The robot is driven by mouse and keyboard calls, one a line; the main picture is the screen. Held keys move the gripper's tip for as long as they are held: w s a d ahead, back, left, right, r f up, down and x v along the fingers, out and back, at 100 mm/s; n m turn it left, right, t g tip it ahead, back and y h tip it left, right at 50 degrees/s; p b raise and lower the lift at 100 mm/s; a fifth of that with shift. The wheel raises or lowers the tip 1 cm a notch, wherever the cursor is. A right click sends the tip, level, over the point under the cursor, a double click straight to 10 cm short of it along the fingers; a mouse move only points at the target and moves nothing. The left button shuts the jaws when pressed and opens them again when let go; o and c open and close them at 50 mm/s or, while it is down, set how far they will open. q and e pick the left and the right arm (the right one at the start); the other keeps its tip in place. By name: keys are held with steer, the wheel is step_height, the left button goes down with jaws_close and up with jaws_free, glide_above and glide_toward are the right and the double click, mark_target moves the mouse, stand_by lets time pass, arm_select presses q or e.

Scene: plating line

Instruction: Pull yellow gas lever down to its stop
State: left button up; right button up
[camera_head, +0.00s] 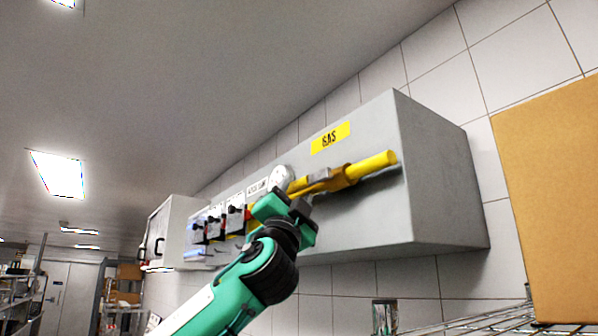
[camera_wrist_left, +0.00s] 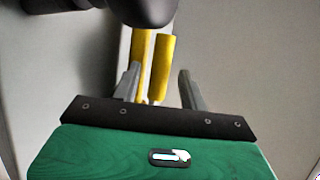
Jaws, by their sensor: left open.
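The yellow gas lever (camera_head: 376,163) is on the front of a grey wall box, below a yellow "GAS" label (camera_head: 331,138). It runs nearly level, tilted slightly up to the right, with its thick end free. My left gripper (camera_head: 311,189) is at the left part of the yellow fitting and hides some of it. In the left wrist view, my gripper (camera_wrist_left: 160,78) has its two grey fingers apart. A yellow bar (camera_wrist_left: 162,66) shows between them, and a second one (camera_wrist_left: 144,48) passes beside the left finger. I cannot tell whether the fingers touch either. My right gripper is out of view.
The grey box (camera_head: 440,170) projects from the tiled wall. A round white gauge (camera_head: 281,178) and several black switches (camera_head: 217,228) are left of the lever. A large cardboard box (camera_head: 550,190) stands at the right, above a wire shelf (camera_head: 490,322).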

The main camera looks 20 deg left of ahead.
mark_target(298, 190)
arm_select(q)
steer(key=shift+p+x, duration=0.8)
steer(key=shift+x, duration=0.75)
jaws_close()
